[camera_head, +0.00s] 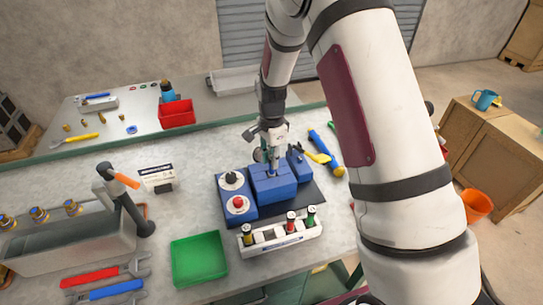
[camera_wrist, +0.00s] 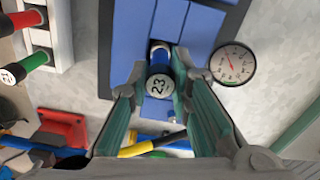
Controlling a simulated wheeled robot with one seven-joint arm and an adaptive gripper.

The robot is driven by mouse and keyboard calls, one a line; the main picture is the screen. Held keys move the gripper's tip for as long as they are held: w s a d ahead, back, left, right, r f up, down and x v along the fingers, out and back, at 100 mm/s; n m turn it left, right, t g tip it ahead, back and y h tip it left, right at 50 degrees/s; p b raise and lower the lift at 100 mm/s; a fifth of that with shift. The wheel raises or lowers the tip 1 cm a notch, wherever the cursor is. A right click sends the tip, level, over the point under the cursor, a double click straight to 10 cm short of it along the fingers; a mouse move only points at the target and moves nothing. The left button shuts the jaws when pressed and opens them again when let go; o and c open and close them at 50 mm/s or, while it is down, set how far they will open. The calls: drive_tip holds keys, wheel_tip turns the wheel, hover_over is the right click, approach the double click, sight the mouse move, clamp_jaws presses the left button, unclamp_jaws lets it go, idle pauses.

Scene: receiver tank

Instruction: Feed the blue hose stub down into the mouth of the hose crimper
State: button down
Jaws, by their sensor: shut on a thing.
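The blue hose stub (camera_wrist: 160,52) stands between my fingertips in the wrist view, its white end cap marked 23 facing the camera. My gripper (camera_wrist: 160,66) is shut on it. The hose crimper (camera_head: 274,184) is a blue machine on a dark base plate on the bench. My gripper (camera_head: 272,162) points down directly above the crimper's middle block in the head view. The stub's lower end is hidden in the wrist view, so I cannot tell how far it sits in the mouth.
A white rack (camera_head: 281,237) with red, green and yellow-banded stubs stands in front of the crimper. A green tray (camera_head: 199,259) lies front left. A round gauge (camera_wrist: 234,64) is beside the crimper. Blue and yellow tools (camera_head: 325,151) lie behind right.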

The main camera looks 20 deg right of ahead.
drive_tip(key=shift+f, duration=0.1)
drive_tip(key=c, duration=1.4)
unclamp_jaws()
drive_tip(key=shift+r+p, duration=0.5)
drive_tip(key=shift+r, duration=2.5)
